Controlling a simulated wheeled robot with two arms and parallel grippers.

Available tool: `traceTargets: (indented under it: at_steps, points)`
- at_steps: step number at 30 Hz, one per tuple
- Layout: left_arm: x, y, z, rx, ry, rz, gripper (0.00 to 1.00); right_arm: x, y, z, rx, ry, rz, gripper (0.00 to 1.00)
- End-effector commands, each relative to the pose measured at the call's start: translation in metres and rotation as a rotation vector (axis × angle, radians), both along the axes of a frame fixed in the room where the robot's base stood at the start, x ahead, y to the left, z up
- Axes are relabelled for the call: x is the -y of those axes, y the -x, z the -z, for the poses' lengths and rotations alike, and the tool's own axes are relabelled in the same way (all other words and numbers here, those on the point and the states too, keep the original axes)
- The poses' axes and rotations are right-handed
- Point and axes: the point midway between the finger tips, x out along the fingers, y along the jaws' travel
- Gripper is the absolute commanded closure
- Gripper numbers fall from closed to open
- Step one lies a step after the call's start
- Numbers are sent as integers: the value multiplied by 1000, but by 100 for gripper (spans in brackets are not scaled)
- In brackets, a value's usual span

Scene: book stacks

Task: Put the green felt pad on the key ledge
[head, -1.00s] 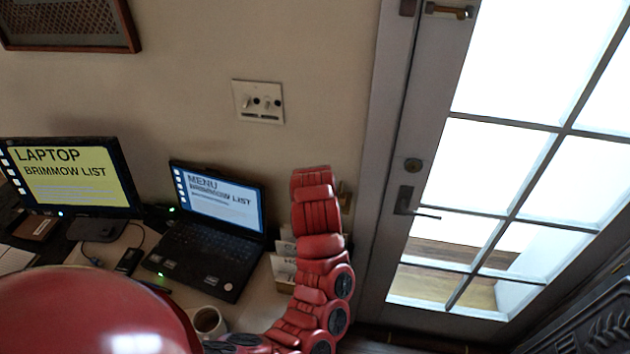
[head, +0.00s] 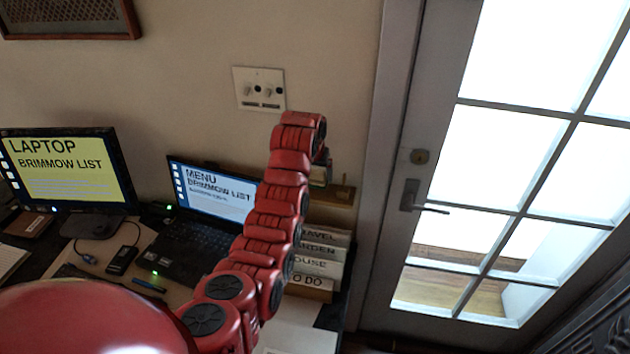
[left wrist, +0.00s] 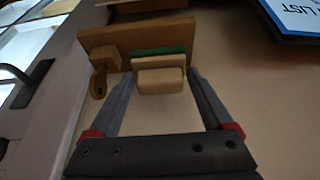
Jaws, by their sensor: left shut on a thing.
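The green felt pad (left wrist: 158,53) shows in the left wrist view as a green layer on a tan block. My left gripper (left wrist: 165,78) is shut on that tan block, with one finger on each side. The wooden key ledge (left wrist: 118,42) is just beyond the pad; I cannot tell whether they touch. In the head view the key ledge (head: 338,193) is on the wall left of the door, partly hidden by my left arm. My left gripper (head: 322,166) is mostly hidden there behind the wrist. My right gripper is not in view.
A brass key-like piece (left wrist: 98,84) hangs at one end of the ledge. Labelled files (head: 316,262) stand below it. An open laptop (head: 215,195) and a monitor (head: 65,165) stand on the desk. A glazed door (head: 500,170) is at right.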

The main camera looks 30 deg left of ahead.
Motion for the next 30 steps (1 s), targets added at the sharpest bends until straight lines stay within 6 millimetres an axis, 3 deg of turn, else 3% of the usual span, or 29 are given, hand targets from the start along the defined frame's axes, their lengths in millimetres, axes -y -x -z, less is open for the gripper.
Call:
traceTargets:
  at_steps: [9,16,26,27,29,30]
  points:
    - [-8,-10,5,-5,3,-1,61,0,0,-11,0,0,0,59]
    - [-8,-10,31,-3,2,-3,61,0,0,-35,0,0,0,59]
    - [-8,-10,41,0,0,-1,61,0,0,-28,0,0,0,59]
    - [-8,-10,40,0,0,-1,11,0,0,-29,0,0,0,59]
    - [-8,-10,40,-1,1,-1,0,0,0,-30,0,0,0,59]
    - [-8,-10,40,-1,1,-1,0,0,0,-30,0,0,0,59]
